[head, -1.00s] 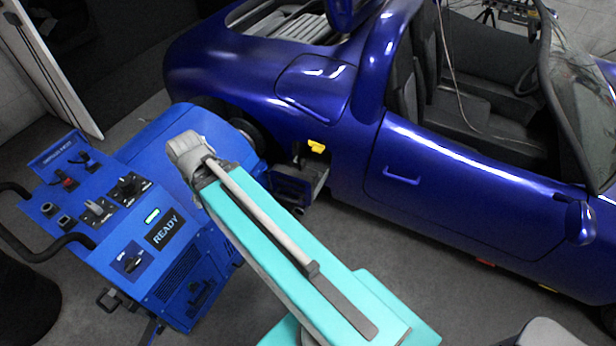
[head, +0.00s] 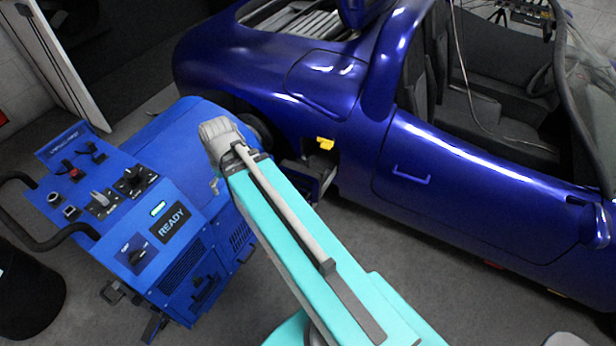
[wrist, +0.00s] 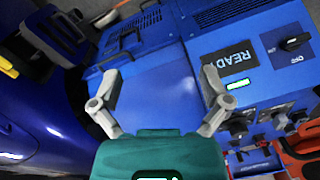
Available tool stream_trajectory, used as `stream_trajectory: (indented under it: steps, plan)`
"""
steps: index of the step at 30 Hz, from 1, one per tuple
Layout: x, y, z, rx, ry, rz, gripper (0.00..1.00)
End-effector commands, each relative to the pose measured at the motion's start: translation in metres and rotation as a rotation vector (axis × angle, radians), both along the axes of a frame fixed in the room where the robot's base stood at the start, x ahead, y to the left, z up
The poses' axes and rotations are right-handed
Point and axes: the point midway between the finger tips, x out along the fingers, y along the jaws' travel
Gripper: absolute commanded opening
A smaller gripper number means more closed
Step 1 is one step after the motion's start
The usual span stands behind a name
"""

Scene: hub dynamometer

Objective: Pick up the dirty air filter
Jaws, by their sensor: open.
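I cannot pick out a dirty air filter for certain in either view. My gripper (wrist: 158,88) is open and empty in the wrist view, its two grey fingers spread over the blue dynamometer cabinet (wrist: 150,78). A yellow piece (head: 325,143) sits at an opening in the blue car's side (head: 440,185). A dark box-like part (wrist: 58,38) with blue edges shows at the upper left of the wrist view.
The cabinet's control panel (head: 105,195) has knobs, switches and a READY display (head: 171,222). A black handle bar sticks out at its left. A dark bin (head: 28,295) stands at the lower left. An orange-red object (wrist: 300,150) shows at the wrist view's right.

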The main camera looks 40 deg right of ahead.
Motion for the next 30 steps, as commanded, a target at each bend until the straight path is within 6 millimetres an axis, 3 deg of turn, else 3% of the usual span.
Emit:
stream_trajectory:
  steps: [1, 17, 30]
  plan:
    - [0.006, -0.008, -0.015, 0.019, -0.007, 0.002, 0.97]
    - [0.054, -0.092, -0.105, 0.259, -0.183, 0.115, 0.97]
    - [0.082, -0.189, -0.168, 0.375, -0.441, 0.194, 0.97]
